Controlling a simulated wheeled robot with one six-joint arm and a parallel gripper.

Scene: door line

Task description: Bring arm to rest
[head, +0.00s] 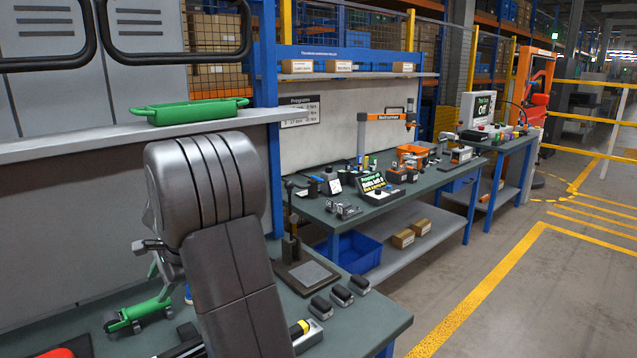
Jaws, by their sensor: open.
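My arm (205,190) rises in the left foreground, a thick ribbed grey link bent over at the top. A darker flat link (238,290) runs down from it and leaves the picture at the bottom edge.
On the near bench are a green wheeled device (140,314), a dark stand with a plate (305,272) and small dark blocks (342,295). A green handled tray (190,110) lies on the shelf above. Another bench (400,190) is cluttered. Floor at right (530,300) is clear.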

